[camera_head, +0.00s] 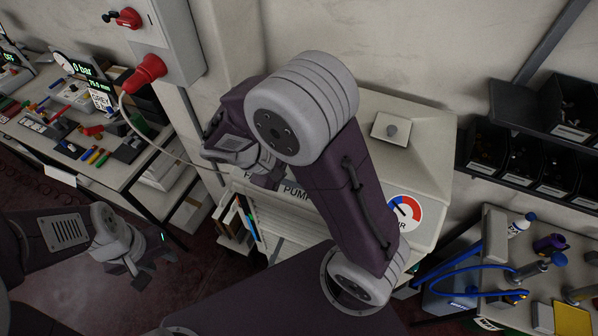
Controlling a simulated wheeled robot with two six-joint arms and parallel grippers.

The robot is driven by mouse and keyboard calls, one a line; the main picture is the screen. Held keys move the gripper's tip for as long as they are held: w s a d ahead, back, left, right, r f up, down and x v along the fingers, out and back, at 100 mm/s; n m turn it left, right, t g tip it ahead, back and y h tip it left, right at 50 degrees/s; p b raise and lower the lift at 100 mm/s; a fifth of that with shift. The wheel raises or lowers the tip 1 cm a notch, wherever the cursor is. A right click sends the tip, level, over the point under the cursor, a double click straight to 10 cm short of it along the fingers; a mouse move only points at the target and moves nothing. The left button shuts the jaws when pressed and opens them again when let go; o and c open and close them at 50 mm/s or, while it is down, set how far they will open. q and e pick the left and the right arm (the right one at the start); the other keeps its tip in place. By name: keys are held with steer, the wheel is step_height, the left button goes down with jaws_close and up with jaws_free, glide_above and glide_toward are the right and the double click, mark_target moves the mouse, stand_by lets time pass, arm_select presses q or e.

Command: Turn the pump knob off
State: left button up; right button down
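The beige pump housing (440,150) stands against the wall, with the partly covered word "PUMP" on its front and a round red, white and blue gauge (405,212). My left gripper (150,268) is low at the left, open and empty, away from the housing.
A grey wall box (178,40) carries a red rotary switch (127,18) and a red plug (149,70) with a cable running towards the pump. A cluttered workbench (118,170) is at left. Black bins (570,110) and a table with blue hoses (480,285) are at right.

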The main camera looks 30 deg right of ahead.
steer(key=shift+r, duration=0.1)
stand_by(0.4)
steer(key=c, duration=1.1)
jaws_free()
steer(key=shift+o, duration=1.1)
steer(key=shift+s, duration=0.1)
steer(key=shift+a+r, duration=0.2)
steer(key=shift+a, duration=0.1)
steer(key=b+v, duration=0.2)
steer(key=v, duration=0.6)
steer(key=shift+r, duration=0.2)
